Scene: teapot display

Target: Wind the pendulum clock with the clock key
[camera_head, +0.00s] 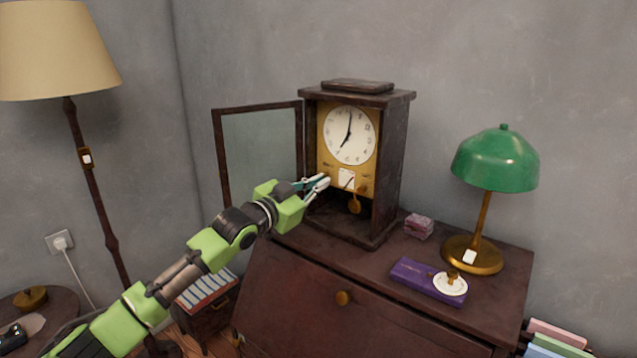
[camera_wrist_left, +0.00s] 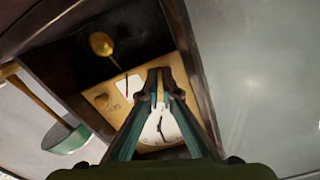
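The pendulum clock (camera_head: 390,165) stands on the desk with its glass door (camera_head: 262,150) swung open to the left. Its dial and brass plate (camera_wrist_left: 135,84) show upside down in the left wrist view. A gold heart-shaped piece (camera_wrist_left: 100,100), perhaps the clock key, sits at the plate beside a white tag; whether it is inserted is unclear. The gold pendulum bob (camera_head: 354,206) hangs below. My left gripper (camera_head: 322,183) is in front of the dial's lower left, fingertips close together with a narrow gap and nothing clearly between them. My right gripper is out of view.
A green lamp (camera_head: 496,160), a purple box (camera_head: 412,274) with a white disc (camera_head: 450,285) bearing a small gold piece, and a small pinkish box (camera_head: 419,226) stand right of the clock. The open door stands close beside my left gripper. A floor lamp (camera_head: 82,160) is left.

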